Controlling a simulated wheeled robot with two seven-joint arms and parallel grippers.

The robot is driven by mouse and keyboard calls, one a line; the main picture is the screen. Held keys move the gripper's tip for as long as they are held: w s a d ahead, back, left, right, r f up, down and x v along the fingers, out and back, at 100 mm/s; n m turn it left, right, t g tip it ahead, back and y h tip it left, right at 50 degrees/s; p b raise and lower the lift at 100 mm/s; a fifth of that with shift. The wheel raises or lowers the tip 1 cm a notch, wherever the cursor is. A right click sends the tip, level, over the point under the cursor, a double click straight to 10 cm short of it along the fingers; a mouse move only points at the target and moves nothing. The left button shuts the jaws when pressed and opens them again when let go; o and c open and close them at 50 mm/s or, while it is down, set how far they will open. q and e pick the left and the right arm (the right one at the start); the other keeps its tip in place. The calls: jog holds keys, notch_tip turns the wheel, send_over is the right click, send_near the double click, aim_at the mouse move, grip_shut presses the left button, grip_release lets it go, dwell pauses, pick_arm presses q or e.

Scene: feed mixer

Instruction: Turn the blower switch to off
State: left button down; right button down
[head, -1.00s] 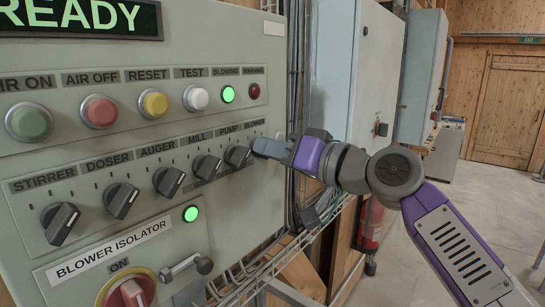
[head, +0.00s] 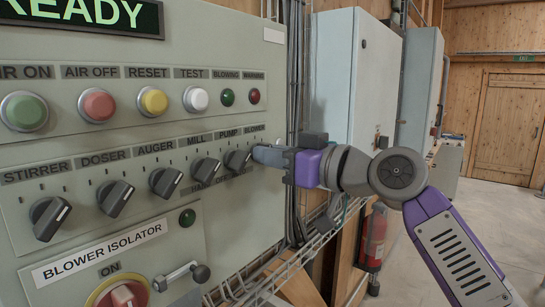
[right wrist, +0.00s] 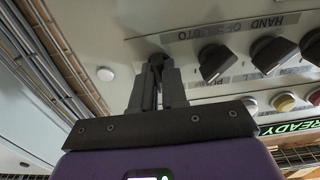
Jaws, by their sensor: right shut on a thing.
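The blower switch is the rightmost knob in the row, under the label "BLOWER" (head: 254,128). In the head view my right gripper (head: 266,154) covers it. In the right wrist view the fingers of my right gripper (right wrist: 158,78) are closed around the dark blower knob (right wrist: 157,61). The knob's pointer is hidden, so I cannot read its position. The blowing lamp (head: 227,97) is dark green, unlit. The lamp on the blower isolator plate (head: 187,217) is also unlit. My left gripper is not in view.
The pump knob (head: 237,162) is close to the left of my gripper, with more knobs beyond. Push buttons sit above, including the white test button (head: 196,99). The red isolator handle (head: 122,296) is lower left. Cables and a wire tray (head: 265,268) run beside and below the panel.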

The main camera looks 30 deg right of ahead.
dwell(0.3)
jog(key=c, duration=1.2)
grip_release()
jog(key=shift+w, duration=0.1)
jog(key=shift+o, duration=0.2)
jog(key=v, duration=0.7)
jog(key=shift+s+b, duration=0.3)
jog(key=shift+b, duration=0.15)
